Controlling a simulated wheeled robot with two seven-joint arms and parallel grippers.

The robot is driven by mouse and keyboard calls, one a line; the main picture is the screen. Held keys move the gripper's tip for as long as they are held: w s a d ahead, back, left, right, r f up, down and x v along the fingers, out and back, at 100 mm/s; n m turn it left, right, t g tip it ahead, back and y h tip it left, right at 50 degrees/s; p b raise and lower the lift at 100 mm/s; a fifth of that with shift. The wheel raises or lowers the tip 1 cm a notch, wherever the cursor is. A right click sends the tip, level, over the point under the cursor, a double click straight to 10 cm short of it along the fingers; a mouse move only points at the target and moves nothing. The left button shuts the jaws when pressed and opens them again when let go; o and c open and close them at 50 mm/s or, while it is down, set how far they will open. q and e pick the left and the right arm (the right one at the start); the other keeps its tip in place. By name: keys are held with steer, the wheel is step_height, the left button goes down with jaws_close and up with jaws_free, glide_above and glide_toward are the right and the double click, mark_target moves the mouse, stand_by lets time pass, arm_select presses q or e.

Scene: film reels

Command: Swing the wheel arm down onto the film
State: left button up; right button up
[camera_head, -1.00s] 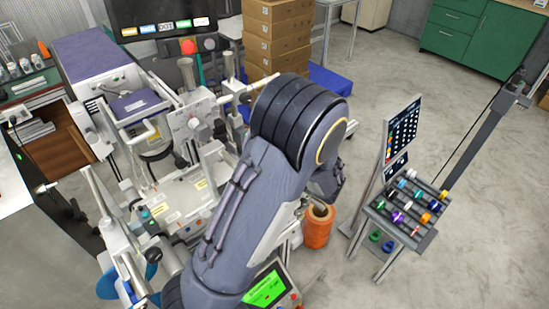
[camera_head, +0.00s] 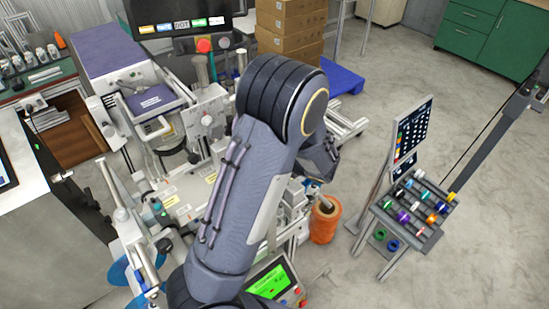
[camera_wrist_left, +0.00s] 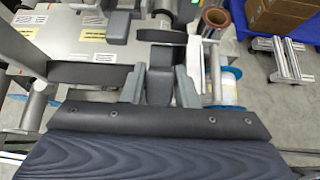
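In the left wrist view, the two grey fingers of my left gripper (camera_wrist_left: 160,72) stand apart, with a grey block between them; contact is not clear. A dark wheel-like piece (camera_wrist_left: 160,37), perhaps the wheel of the arm, lies just beyond the fingertips over the film machine. The machine (camera_head: 185,195) also shows in the head view, partly behind a large grey arm of mine. Which part is the film is not clear: a brown roll (camera_wrist_left: 215,18) and a white spool with blue flanges (camera_wrist_left: 227,90) sit right of the fingers. No gripper fingers show in the head view.
A rack of coloured pieces (camera_head: 415,208) stands further right. Cardboard boxes (camera_head: 290,25) are stacked behind, by a blue pallet (camera_head: 345,78). The floor between rack and green cabinet (camera_head: 490,35) is mostly clear.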

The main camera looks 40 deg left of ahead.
arm_select(q)
steer(key=o, duration=0.3)
steer(key=shift+o, duration=0.2)
steer(key=v, duration=0.8)
steer(key=shift+b, duration=0.45)
steer(key=shift+d+f, duration=0.1)
steer(key=shift+f, duration=0.05)
